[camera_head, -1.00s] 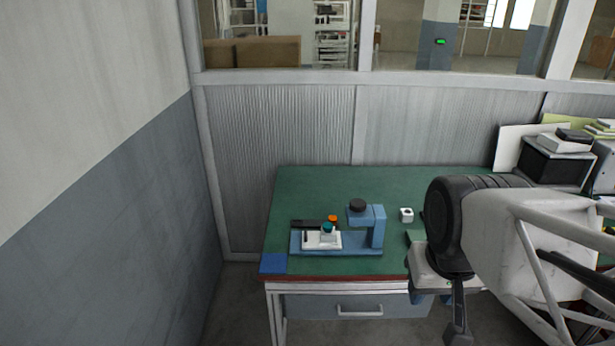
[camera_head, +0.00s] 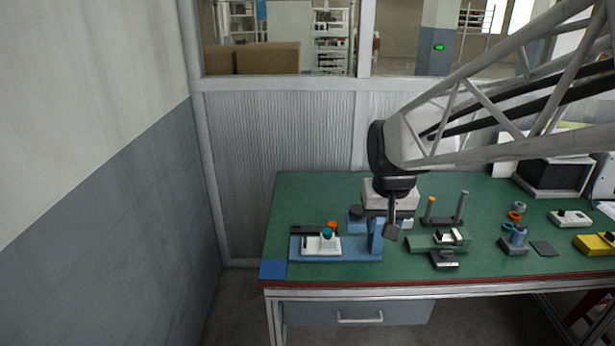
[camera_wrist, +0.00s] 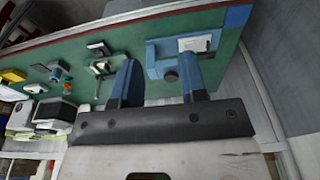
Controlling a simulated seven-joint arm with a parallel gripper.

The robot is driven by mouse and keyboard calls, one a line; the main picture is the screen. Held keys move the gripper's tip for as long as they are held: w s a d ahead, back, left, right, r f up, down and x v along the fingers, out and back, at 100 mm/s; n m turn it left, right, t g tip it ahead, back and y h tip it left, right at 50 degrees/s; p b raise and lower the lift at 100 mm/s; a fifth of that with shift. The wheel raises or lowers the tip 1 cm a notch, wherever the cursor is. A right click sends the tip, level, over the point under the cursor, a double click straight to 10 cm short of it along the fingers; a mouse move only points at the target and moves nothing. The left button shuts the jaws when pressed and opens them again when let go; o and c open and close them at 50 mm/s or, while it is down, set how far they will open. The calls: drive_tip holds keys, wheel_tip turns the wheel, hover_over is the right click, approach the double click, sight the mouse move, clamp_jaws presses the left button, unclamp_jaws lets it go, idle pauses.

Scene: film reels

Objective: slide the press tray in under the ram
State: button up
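The press has a blue base (camera_head: 350,255) with an upright column at its right end. The white press tray (camera_head: 310,244), with a teal knob (camera_head: 327,233), sits on the left part of the base, left of the ram. My gripper (camera_head: 392,228) hangs above the table beside the column, right of the tray. In the wrist view my gripper (camera_wrist: 158,72) has its two blue fingers apart with nothing between them; the tray (camera_wrist: 194,43) shows beyond them.
A green fixture (camera_head: 425,243) with posts stands right of the press, with a dark block (camera_head: 444,261) in front. An orange knob (camera_head: 332,224) is behind the tray. A blue patch (camera_head: 273,269) marks the table's front-left corner.

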drive_tip(key=w+a+f, duration=0.3)
drive_tip(key=w+f, duration=0.1)
drive_tip(key=w, duration=0.7)
drive_tip(key=g, duration=0.2)
hover_over(305, 239)
wheel_tip(305, 239, down, 23)
drive_tip(key=shift+s+d+r, duration=0.1)
drive_tip(key=shift+r, duration=0.1)
drive_tip(key=shift+f, duration=0.25)
drive_tip(key=shift+f, duration=0.1)
drive_tip(key=shift+f, duration=3.8)
clamp_jaws()
